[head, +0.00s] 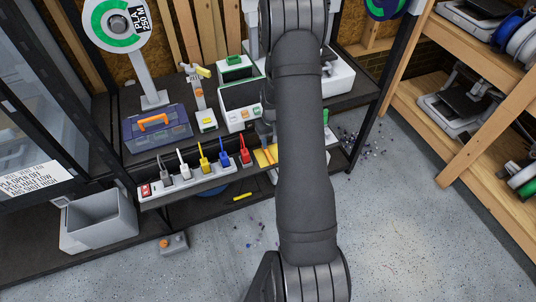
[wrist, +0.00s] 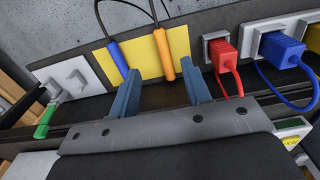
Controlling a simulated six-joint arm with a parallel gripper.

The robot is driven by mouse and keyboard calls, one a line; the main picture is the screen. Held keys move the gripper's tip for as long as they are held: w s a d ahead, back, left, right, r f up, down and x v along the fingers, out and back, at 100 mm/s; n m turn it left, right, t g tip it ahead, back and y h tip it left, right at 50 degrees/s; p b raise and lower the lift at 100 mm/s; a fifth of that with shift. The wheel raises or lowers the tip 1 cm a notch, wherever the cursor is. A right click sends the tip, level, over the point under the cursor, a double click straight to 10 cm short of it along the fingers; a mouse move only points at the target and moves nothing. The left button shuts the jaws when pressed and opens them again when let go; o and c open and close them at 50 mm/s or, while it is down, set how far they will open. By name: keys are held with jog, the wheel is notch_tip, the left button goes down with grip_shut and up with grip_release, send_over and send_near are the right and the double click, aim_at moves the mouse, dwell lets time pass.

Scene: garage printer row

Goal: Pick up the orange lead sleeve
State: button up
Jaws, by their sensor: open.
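The orange lead sleeve (wrist: 163,55) lies on a yellow panel (wrist: 146,70) in the wrist view, with a dark lead running from its far end. A blue lead sleeve (wrist: 117,58) lies on the same panel to its left. My gripper (wrist: 159,68) is open. Its fingertips are on either side of the orange sleeve's near end in the picture, with nothing held; I cannot tell the height gap. In the head view the yellow panel (head: 262,158) shows beside my arm, which hides much of that spot; the sleeves are too small to make out there.
In the wrist view a red plug (wrist: 224,57) and a blue plug (wrist: 281,50) with looping cables stand right of the panel. A green-tipped connector (wrist: 44,122) is at left. In the head view several coloured plugs line the shelf's front, and a toolbox (head: 156,129) stands behind.

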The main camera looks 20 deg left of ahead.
aim_at(268, 154)
notch_tip(268, 154, down, 10)
jog(key=shift+w+a+f, duration=0.15)
jog(key=shift+f, duration=0.1)
dwell(0.4)
grip_shut()
